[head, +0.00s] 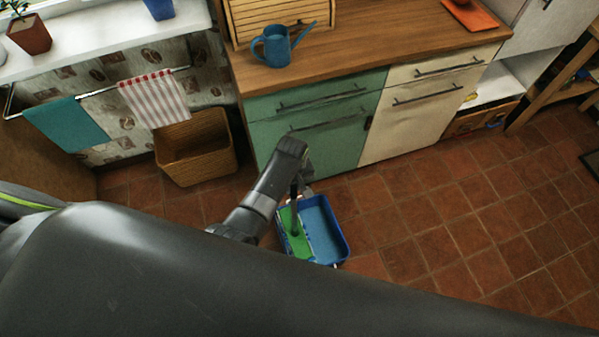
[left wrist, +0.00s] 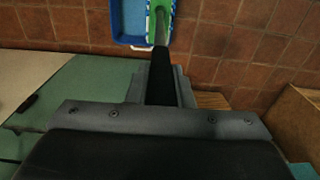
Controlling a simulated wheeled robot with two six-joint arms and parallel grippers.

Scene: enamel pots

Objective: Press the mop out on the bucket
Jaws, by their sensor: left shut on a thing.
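The blue bucket (head: 341,240), a shallow rectangular one, stands on the tiled floor in front of the green cabinet. The mop has a flat green head (head: 287,228) that lies over the bucket's left part; I cannot tell whether it touches the bucket. My left gripper (head: 297,188) is shut on the mop's dark handle above the head. In the left wrist view the handle (left wrist: 160,78) runs from the gripper to the green head at the top, beside the blue bucket (left wrist: 117,22). My right gripper is not in view.
A green and cream cabinet (head: 330,135) stands just behind the bucket, with a blue watering can (head: 277,47) on its wooden top. A wicker basket (head: 197,160) stands on the floor at left. The tiled floor right of the bucket is clear.

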